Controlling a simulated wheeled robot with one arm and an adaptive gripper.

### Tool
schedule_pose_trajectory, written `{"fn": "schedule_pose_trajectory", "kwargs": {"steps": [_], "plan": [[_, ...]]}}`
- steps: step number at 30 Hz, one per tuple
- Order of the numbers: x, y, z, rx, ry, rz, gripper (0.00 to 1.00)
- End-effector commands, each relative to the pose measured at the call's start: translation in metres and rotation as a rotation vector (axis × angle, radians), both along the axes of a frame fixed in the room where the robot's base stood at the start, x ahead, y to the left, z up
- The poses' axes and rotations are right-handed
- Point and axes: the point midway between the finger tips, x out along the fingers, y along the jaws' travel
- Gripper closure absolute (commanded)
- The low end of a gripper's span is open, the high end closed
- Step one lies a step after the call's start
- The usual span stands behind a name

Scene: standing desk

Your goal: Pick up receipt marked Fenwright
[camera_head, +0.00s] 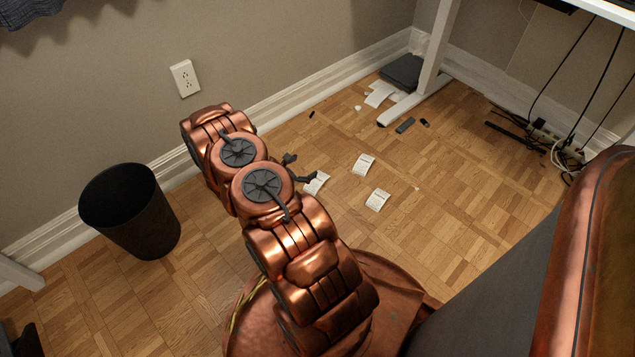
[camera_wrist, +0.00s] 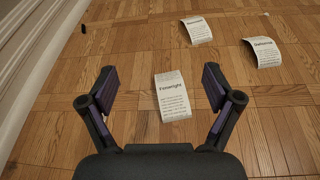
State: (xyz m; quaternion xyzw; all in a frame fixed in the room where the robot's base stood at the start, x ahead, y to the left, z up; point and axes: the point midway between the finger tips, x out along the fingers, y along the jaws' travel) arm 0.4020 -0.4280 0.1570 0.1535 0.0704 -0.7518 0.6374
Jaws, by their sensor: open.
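The receipt marked Fenwright (camera_wrist: 172,97) is a small white curled slip lying on the wooden floor. In the wrist view it lies ahead of and between the two fingers of my gripper (camera_wrist: 158,88), which is open and empty. In the head view the same receipt (camera_head: 317,183) is partly hidden behind my gripper (camera_head: 300,170). Two other receipts lie farther off in the wrist view: one (camera_wrist: 197,31) whose heading is too blurred to read surely, and one (camera_wrist: 262,52) at the right that seems to read Oakhouse. They also show in the head view (camera_head: 364,164) (camera_head: 377,199).
A black waste bin (camera_head: 132,212) stands by the wall at left. White papers (camera_head: 380,94) and a dark flat box (camera_head: 402,72) lie near the desk leg (camera_head: 436,50). Cables and a power strip (camera_head: 545,135) are at right. The floor around the receipts is mostly clear.

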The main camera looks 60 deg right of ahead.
Motion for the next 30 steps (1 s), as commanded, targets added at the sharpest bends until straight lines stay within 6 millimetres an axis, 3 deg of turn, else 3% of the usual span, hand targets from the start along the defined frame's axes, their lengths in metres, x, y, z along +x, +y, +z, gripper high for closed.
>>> {"fn": "schedule_pose_trajectory", "kwargs": {"steps": [1,3,9,14,30], "plan": [[-0.004,0.000,-0.021,0.013,0.022,0.026,0.10],[-0.006,0.000,-0.043,0.029,0.041,0.061,0.10],[-0.009,0.002,-0.085,0.063,0.073,0.130,0.10],[-0.010,0.001,-0.098,0.073,0.082,0.151,0.10],[-0.015,-0.039,-0.127,0.073,0.082,0.151,0.10]]}}
